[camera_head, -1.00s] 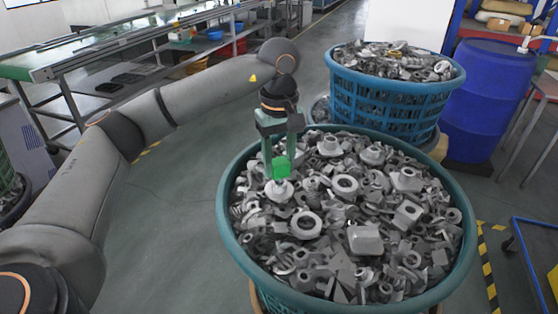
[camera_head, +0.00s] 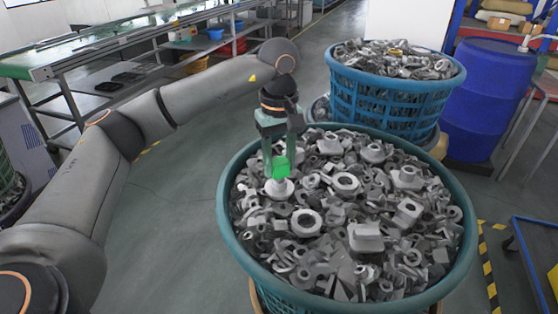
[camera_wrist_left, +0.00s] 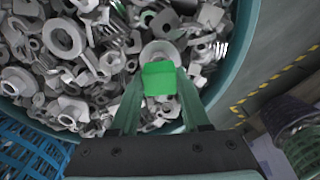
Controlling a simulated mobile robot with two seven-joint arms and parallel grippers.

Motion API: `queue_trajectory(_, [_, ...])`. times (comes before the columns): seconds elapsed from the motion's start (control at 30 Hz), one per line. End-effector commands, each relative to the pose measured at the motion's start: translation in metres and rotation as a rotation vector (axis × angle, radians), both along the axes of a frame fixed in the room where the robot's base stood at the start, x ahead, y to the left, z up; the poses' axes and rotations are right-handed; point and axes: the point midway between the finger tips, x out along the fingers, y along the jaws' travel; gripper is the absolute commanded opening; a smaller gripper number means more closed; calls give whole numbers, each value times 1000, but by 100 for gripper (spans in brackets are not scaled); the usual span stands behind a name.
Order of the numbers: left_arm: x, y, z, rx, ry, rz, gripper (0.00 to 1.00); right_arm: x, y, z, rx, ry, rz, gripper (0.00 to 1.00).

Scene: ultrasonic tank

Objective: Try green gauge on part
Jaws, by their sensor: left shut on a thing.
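The green gauge (camera_head: 281,166) is a small bright green block between the fingertips of my left gripper (camera_head: 279,172), which is shut on it. It also shows in the left wrist view (camera_wrist_left: 158,78). Right below the gauge is a light grey, round flanged part (camera_head: 279,188), seen in the left wrist view (camera_wrist_left: 160,52) partly behind the gauge. The gauge overlaps the part's top; whether it sits on or in the part is hidden. The part lies among the metal parts at the left of the near basket. My right gripper is not in view.
The near teal basket (camera_head: 228,223) is full of loose grey metal parts. A second blue basket (camera_head: 385,107) of parts stands behind it, with a blue drum (camera_head: 487,105) to its right. Open floor lies left of the near basket.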

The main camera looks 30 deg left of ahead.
Motion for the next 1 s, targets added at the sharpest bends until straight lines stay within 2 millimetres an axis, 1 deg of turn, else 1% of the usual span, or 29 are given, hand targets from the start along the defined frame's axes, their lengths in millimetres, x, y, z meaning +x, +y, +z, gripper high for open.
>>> queue_trajectory(0.03, [-1, 0, -3, 1, 6, -1, 0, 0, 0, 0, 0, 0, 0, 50])
queue_trajectory(0.57, [-1, -1, -2, 1, 10, -2, 0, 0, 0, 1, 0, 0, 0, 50])
queue_trajectory(1.0, [-1, -1, 18, 0, 4, -1, 0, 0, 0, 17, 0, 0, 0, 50])
